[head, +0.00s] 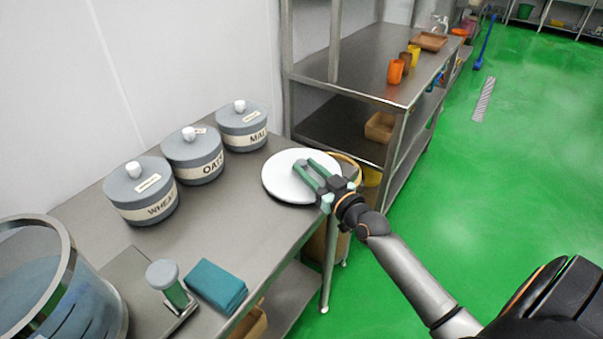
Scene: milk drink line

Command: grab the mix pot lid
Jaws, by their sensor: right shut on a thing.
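The mix pot lid appears to be the round white disc (277,187) at the far right end of the steel table. My right gripper (306,171) reaches over it from the right, with its green fingers across the disc's upper face. The gripper is shut on the lid; the exact part between the fingers is hard to make out. I cannot tell whether the lid rests on the table or is slightly raised. A large clear pot with a metal rim (68,262) stands open at the lower left. My left gripper is not in view.
Grey lidded jars labelled wheat (142,191), oats (193,156) and malt (242,127) line the wall side. A teal cloth (216,286) and a grey-topped tool (168,281) lie near the front edge. A steel shelf (352,80) stands beyond. Green floor is free at right.

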